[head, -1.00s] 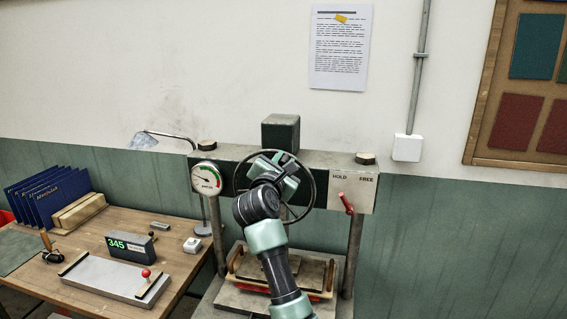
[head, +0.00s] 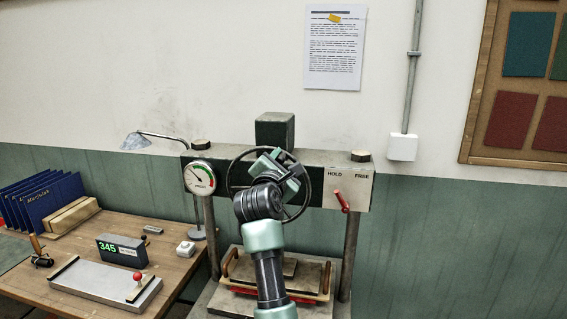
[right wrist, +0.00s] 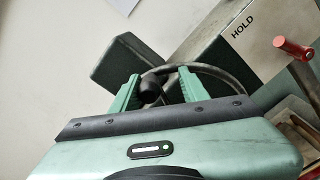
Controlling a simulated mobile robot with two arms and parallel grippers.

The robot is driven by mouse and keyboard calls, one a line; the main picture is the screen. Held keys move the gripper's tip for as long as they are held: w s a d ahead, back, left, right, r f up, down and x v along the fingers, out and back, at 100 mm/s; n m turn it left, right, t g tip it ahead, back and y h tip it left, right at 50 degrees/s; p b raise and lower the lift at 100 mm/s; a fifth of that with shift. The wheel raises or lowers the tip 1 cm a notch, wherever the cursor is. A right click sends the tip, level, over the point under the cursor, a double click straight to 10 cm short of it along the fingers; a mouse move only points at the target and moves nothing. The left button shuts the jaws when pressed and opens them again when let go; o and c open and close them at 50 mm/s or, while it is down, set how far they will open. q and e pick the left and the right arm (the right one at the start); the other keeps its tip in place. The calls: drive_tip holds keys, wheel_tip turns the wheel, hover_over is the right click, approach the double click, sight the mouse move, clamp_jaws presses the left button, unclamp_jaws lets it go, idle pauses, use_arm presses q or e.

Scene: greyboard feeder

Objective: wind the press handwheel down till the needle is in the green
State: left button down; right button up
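The press handwheel (head: 231,172) is a dark ring on the front of the green press beam, and its rim also shows in the right wrist view (right wrist: 222,76). My right gripper (head: 278,168) is in front of the wheel and hides its hub. In the right wrist view its two green fingers (right wrist: 160,88) stand apart on either side of a black knob (right wrist: 151,88). A gap shows between the knob and the right finger. The round gauge (head: 200,177) has coloured marks, but its needle is too small to read surely. My left gripper is not in view.
A HOLD/FREE plate (head: 348,188) with a red lever (head: 342,201) is right of the wheel. Below is the press bed with a wooden-handled tray (head: 322,293). The table at left (head: 60,290) holds blue books (head: 55,200), a display box (head: 122,250) and a metal plate (head: 105,287).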

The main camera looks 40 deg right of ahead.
drive_tip(key=shift+r, duration=0.1)
drive_tip(key=b+v, duration=0.3)
drive_tip(key=v, duration=0.4)
drive_tip(key=shift+s+a, duration=0.25)
